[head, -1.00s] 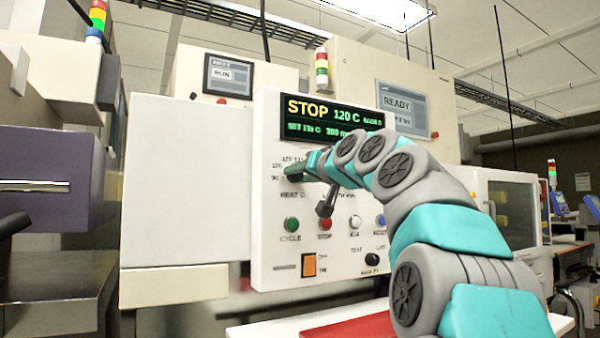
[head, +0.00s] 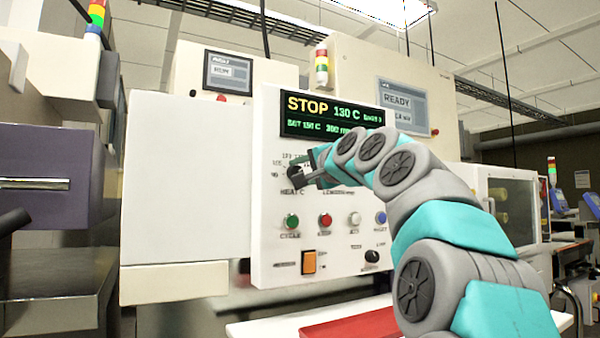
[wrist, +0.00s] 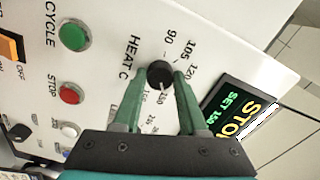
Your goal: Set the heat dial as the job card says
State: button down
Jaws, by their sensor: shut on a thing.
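The black heat dial (wrist: 158,72) is on the white control panel, beside the HEAT C label. In the wrist view my gripper (wrist: 158,82) has its two green fingers shut on the dial, one on each side. The dial's white pointer is towards the 150 mark. In the head view the dial (head: 294,176) is partly hidden behind my gripper (head: 308,178). The panel display (head: 332,115) reads STOP, 130 C, and a set value that looks like 150 C. No job card can be made out.
Below the dial are a green CYCLE button (head: 291,221), a red STOP button (head: 325,220), white and blue buttons, an orange switch (head: 309,262) and a black lower knob (head: 372,256). A red tray (head: 350,326) lies in front of the panel.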

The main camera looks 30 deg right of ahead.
jog(key=shift+m, duration=0.7)
jog(key=shift+c, duration=2.2)
grip_release()
jog(key=shift+s, duration=0.1)
jog(key=s+b, duration=0.1)
jog(key=s, duration=0.6)
jog(key=shift+s+d, duration=0.2)
jog(key=shift+s, duration=0.1)
jog(key=shift+s, duration=0.1)
